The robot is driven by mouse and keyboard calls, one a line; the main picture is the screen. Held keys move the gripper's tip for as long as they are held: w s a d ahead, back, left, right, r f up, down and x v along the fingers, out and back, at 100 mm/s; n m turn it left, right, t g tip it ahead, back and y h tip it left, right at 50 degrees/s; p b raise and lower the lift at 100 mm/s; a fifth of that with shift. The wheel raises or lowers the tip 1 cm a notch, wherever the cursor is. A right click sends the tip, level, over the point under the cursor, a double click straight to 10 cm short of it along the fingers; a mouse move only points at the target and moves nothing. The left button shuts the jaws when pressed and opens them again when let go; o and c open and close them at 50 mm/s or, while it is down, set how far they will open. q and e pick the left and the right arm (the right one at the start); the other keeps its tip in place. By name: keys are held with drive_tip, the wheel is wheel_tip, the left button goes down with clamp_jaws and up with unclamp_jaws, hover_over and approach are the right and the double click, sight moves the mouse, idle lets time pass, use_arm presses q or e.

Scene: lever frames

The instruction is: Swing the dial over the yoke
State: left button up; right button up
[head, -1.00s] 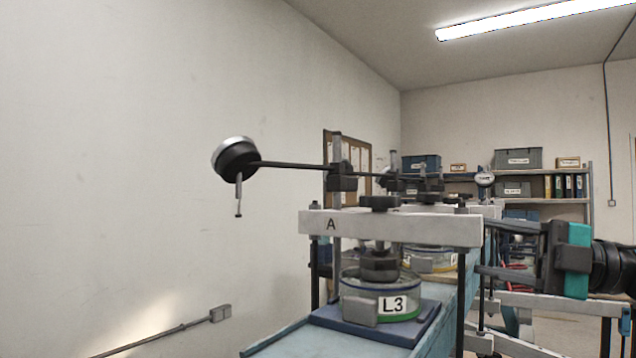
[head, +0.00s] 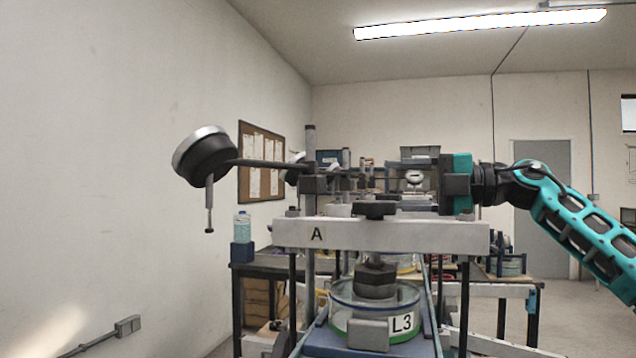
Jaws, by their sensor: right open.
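The dial (head: 203,156), a round gauge with a silver rim and black body, sits at the left end of a thin dark rod (head: 262,164). Its plunger hangs down beneath it. The rod runs to a clamp on an upright post (head: 310,204). The dial hangs out to the left, clear of the yoke (head: 400,236), a pale crossbar marked A. My right gripper (head: 388,184) comes from the right with its jaws open, just above the yoke's right half in the picture. I cannot tell whether it touches anything. My left gripper is out of view.
A knob (head: 374,210) stands on the yoke's top. Below the yoke is a round glass cell (head: 350,297) labelled L3. More similar frames stand behind, partly hidden by my gripper. A bottle (head: 242,227) stands back left. The space left of the dial is free up to the wall.

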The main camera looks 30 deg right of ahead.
sight(325, 185)
drive_tip(key=p+x, duration=0.3)
drive_tip(key=x, duration=0.7)
drive_tip(key=shift+w+a+r, duration=0.1)
drive_tip(key=shift+w+a, duration=0.1)
drive_tip(key=shift+a, duration=0.15)
drive_tip(key=shift+w+a, duration=0.35)
drive_tip(key=shift+w, duration=0.1)
drive_tip(key=shift+c, duration=0.4)
clamp_jaws()
